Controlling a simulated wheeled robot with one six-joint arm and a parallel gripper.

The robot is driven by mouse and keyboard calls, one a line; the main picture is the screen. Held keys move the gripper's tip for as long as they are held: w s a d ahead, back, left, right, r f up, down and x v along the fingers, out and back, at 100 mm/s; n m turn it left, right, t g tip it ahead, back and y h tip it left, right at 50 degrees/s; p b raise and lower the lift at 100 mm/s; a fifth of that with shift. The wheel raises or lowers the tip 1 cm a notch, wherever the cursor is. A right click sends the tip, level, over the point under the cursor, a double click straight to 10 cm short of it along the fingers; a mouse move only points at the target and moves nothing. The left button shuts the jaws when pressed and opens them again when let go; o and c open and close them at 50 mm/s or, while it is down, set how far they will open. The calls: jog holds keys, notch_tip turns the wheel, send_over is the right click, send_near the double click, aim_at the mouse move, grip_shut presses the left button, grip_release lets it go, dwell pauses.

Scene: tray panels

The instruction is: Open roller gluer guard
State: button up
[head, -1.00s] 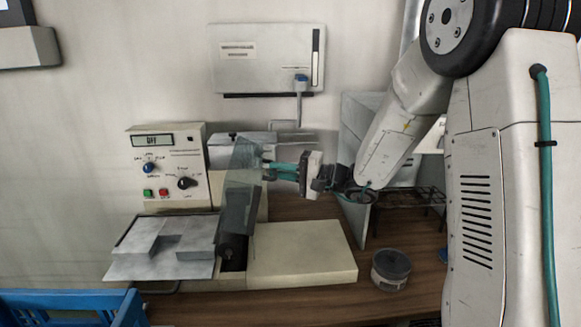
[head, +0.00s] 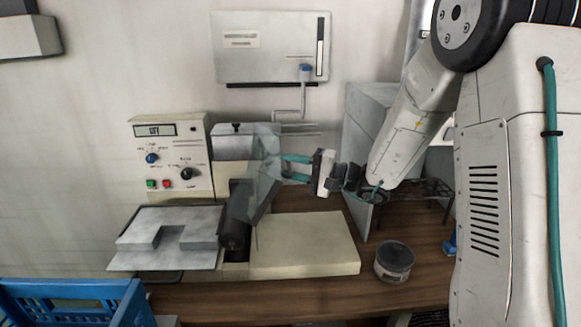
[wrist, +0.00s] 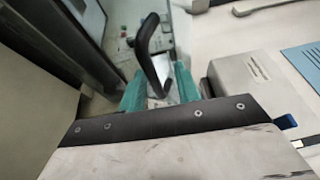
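The roller gluer is a beige machine with a control box (head: 168,160) whose display appears to read OFF. Its see-through grey guard (head: 262,180) leans to the right above the dark roller (head: 236,238), which shows below it. My gripper (head: 285,166) is right of the guard, its two teal fingers pointing left at it. In the wrist view, a black curved handle (wrist: 150,55) runs between the teal fingers of my gripper (wrist: 158,80). The fingers stand apart with space beside the handle, so it does not look clamped. The fingertips are partly hidden behind the guard in the head view.
A grey stepped piece lies on the metal feed plate (head: 125,258) at the left. A grey round tub (head: 394,262) stands on the wooden bench (head: 300,298). A grey upright panel (head: 358,150) is close behind my gripper. A blue crate (head: 70,305) is at lower left.

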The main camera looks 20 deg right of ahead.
jog(key=v, duration=0.7)
jog(key=shift+s+d, duration=0.1)
jog(key=shift+d, duration=0.05)
